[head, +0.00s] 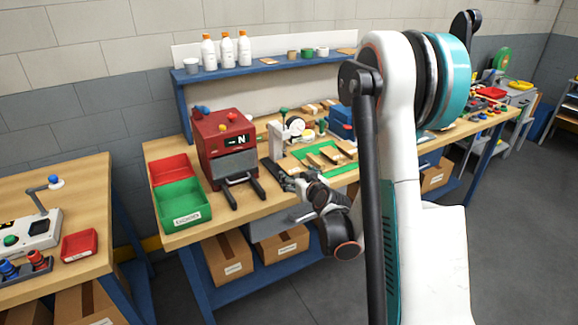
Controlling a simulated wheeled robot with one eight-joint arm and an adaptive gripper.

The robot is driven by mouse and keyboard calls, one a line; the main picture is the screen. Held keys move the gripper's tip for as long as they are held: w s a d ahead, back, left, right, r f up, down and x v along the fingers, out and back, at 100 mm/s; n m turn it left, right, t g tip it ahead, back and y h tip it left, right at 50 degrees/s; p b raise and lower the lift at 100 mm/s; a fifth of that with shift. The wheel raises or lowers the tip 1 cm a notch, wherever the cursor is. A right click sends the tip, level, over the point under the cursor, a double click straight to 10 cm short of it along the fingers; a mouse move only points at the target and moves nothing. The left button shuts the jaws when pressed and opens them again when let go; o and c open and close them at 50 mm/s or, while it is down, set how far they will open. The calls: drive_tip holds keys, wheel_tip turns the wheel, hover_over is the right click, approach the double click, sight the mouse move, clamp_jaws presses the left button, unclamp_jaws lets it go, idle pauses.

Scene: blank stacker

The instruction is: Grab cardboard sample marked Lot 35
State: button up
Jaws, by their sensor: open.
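Several tan, flat pieces that look like cardboard samples (331,154) lie on a green mat (344,171) on the middle workbench. Their markings are too small to read, so I cannot tell which is Lot 35. My gripper (283,178) is open at the bench's front, left of the mat and apart from the tan pieces. Nothing shows between its fingers. My arm hides part of the bench to the right.
A red machine (226,145) with a small display stands left of my gripper. A green bin (182,206) and a red bin (170,169) are at the bench's left end. Labelled cardboard boxes (228,258) sit below. A blue shelf (270,67) holds bottles.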

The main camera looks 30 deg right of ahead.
drive_tip(key=d, duration=0.1)
drive_tip(key=b, duration=0.2)
approach(289, 166)
drive_tip(key=x, duration=0.4)
drive_tip(key=shift+s+a+f, duration=0.1)
drive_tip(key=shift+s+f, duration=0.05)
drive_tip(key=shift+f, duration=0.1)
drive_tip(key=b+x, duration=0.1)
drive_tip(key=x, duration=0.4)
drive_tip(key=shift+b, duration=0.4)
drive_tip(key=shift+w+d, duration=0.2)
drive_tip(key=shift+w, duration=0.6)
drive_tip(key=shift+c, duration=0.6)
drive_tip(key=c, duration=0.7)
drive_tip(key=shift+c, duration=0.3)
